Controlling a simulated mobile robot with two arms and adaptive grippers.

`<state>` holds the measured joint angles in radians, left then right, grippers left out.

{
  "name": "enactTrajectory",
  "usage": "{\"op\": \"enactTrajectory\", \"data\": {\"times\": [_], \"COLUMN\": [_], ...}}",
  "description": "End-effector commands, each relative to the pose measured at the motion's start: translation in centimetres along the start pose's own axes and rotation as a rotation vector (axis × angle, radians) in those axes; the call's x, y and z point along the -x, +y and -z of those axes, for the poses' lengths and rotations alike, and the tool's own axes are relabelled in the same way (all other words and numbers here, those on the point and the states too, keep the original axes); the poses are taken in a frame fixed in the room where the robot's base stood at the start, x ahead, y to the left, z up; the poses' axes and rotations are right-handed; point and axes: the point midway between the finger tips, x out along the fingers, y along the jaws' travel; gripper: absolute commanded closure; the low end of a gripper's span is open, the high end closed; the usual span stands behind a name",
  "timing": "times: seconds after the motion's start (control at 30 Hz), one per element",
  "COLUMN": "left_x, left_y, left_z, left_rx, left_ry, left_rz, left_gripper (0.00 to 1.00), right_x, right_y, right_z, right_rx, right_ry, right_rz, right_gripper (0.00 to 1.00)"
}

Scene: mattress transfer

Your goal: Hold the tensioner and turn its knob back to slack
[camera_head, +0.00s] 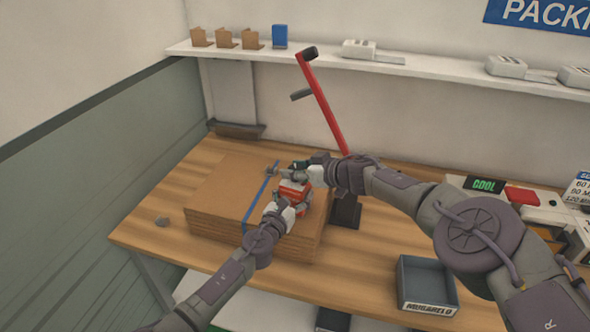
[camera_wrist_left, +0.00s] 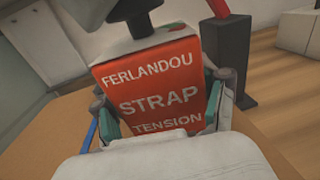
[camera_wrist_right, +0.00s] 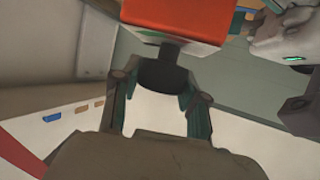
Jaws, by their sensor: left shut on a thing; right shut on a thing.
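The red strap tensioner (camera_head: 291,188) is at the right part of the flat cardboard stack (camera_head: 225,185), beside the blue strap (camera_head: 262,190). In the left wrist view its lettered red face (camera_wrist_left: 155,88) fills the middle. My left gripper (camera_head: 288,203) is shut on the body, one finger on each side (camera_wrist_left: 163,112). My right gripper (camera_head: 302,168) is shut on the dark knob; in the right wrist view the black knob (camera_wrist_right: 162,75) sits between its fingers (camera_wrist_right: 157,92), with the orange-red body (camera_wrist_right: 175,22) beyond. The knob's turn angle cannot be told.
A red lever on a dark post (camera_head: 325,105) stands just behind the stack. A dark open bin (camera_head: 427,272) is at the front right of the wooden table (camera_head: 150,238). A wall shelf (camera_head: 400,62) runs behind.

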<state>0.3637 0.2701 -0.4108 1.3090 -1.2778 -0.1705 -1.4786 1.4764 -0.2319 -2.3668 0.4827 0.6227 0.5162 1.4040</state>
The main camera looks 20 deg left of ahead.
Motion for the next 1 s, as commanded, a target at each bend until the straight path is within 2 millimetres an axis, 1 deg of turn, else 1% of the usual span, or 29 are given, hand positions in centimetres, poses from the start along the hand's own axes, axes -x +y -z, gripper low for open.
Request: {"op": "enactTrajectory", "data": {"times": [0.03,0.37,0.4,0.53,0.57,0.87,1.0], "left_x": [-0.05,-0.05,-0.05,-0.05,-0.05,-0.05,-0.05], "left_y": [-0.28,-0.21,-0.21,-0.16,-0.14,-0.06,-0.04], "left_z": [-0.40,-0.37,-0.38,-0.35,-0.35,-0.30,-0.30], "left_rx": [-0.004,-0.008,-0.008,-0.007,-0.007,-0.005,-0.004], "left_ry": [-0.007,-0.007,-0.007,-0.006,-0.006,-0.005,-0.005], "left_rz": [0.006,0.005,0.004,0.003,0.003,0.001,0.001], "left_gripper": [0.97,0.97,0.97,0.97,0.97,0.97,0.97], "right_x": [0.12,0.20,0.21,0.20,0.19,0.19,0.73], "right_y": [0.29,0.32,0.33,0.30,0.29,0.18,0.43], "right_z": [-0.01,-0.12,-0.12,-0.11,-0.11,-0.10,-0.25], "right_rx": [0.004,0.008,0.008,0.008,0.007,0.006,0.003], "right_ry": [-0.003,-0.008,-0.008,-0.007,-0.007,-0.007,-0.009], "right_rz": [0.000,0.007,0.007,0.008,0.008,0.011,0.008], "right_gripper": [0.92,0.92,0.54,0.32,0.30,0.30,0.30]}}
